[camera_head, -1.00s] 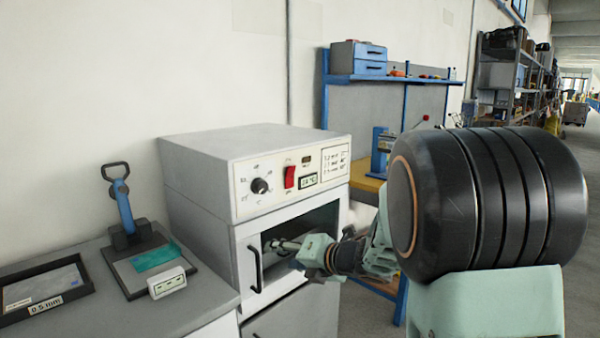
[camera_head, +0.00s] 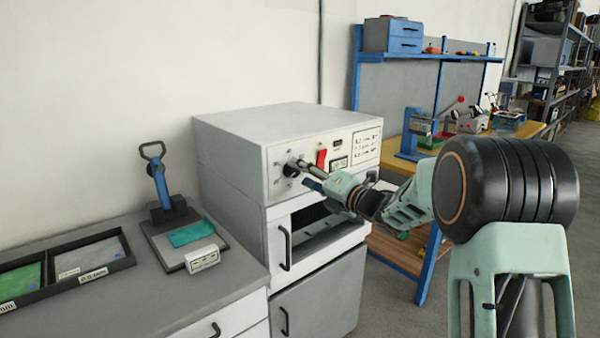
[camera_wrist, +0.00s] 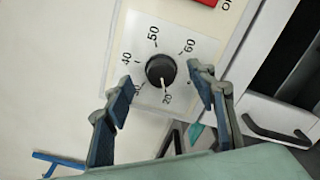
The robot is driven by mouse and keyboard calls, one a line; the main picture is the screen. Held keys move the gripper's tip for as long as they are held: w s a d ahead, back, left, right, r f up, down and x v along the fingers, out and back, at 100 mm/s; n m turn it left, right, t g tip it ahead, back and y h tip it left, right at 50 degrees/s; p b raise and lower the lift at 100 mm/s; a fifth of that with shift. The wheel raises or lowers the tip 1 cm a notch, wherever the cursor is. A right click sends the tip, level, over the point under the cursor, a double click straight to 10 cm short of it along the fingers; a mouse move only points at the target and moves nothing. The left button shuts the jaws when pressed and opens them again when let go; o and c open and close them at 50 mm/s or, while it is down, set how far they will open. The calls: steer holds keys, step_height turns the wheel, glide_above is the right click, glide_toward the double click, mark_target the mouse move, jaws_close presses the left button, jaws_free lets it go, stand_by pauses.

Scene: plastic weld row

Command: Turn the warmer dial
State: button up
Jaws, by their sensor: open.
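The warmer (camera_head: 230,150) is a grey-white box unit with a control panel on its front. Its black dial (camera_head: 290,169) sits at the panel's left, partly behind my gripper. My gripper (camera_head: 306,168) is open in front of the panel. In the wrist view the fingers of my gripper (camera_wrist: 158,95) stand on both sides of the dial, apart from it. Whether the fingertips reach the dial's depth I cannot tell.
Below is an opening with a handled front (camera_head: 284,248). A counter (camera_head: 150,290) at left bears trays and a blue-handled tool (camera_head: 160,185). A blue-framed workbench (camera_head: 430,240) stands behind my arm.

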steer(key=shift+x, duration=1.1)
steer(key=c, duration=1.1)
